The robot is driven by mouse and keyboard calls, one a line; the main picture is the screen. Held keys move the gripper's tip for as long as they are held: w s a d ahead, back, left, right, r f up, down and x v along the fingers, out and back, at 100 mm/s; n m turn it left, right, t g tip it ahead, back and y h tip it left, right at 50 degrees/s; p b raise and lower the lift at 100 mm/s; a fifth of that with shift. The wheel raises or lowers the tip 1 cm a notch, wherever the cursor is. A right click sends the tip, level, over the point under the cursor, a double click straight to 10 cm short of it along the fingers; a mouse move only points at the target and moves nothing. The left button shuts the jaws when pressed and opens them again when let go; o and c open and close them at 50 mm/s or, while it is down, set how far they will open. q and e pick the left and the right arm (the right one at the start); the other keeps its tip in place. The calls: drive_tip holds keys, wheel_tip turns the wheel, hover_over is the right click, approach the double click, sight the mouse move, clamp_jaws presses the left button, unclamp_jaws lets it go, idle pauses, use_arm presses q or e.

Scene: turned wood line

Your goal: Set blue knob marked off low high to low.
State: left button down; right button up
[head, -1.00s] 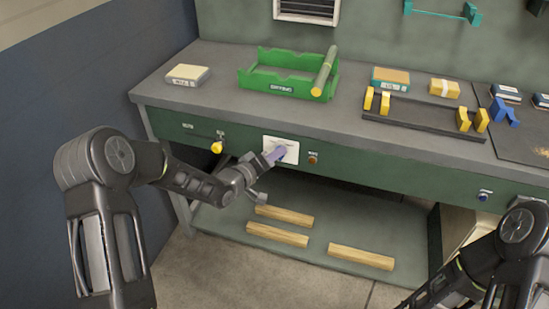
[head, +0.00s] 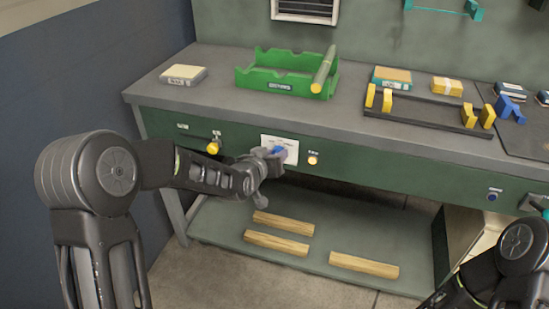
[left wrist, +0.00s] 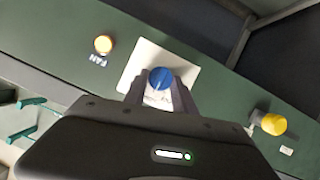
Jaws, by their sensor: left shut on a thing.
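The blue knob (head: 279,150) sits on a white plate (head: 291,144) on the green front panel of the bench. In the left wrist view the knob (left wrist: 160,75) shows a round blue face, with the white plate (left wrist: 141,57) around it. My left gripper (head: 273,154) is shut on the knob; its fingers (left wrist: 160,91) lie on either side of it in the left wrist view. The plate's markings and the position the knob points to are too small to read. My right gripper is outside the views; only part of my right arm shows.
A bright amber lamp (head: 313,159) labelled FAN sits right of the plate, and a yellow knob (head: 214,146) sits left of it. A green crate (head: 257,78) and a black rack (head: 425,111) stand on the bench. Wood blocks (head: 363,265) lie on the shelf below.

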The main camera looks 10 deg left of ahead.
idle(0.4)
use_arm(q)
drive_tip(key=c, duration=1)
unclamp_jaws()
drive_tip(key=v, duration=0.7)
drive_tip(key=shift+s+r, duration=0.1)
drive_tip(key=shift+s, duration=0.3)
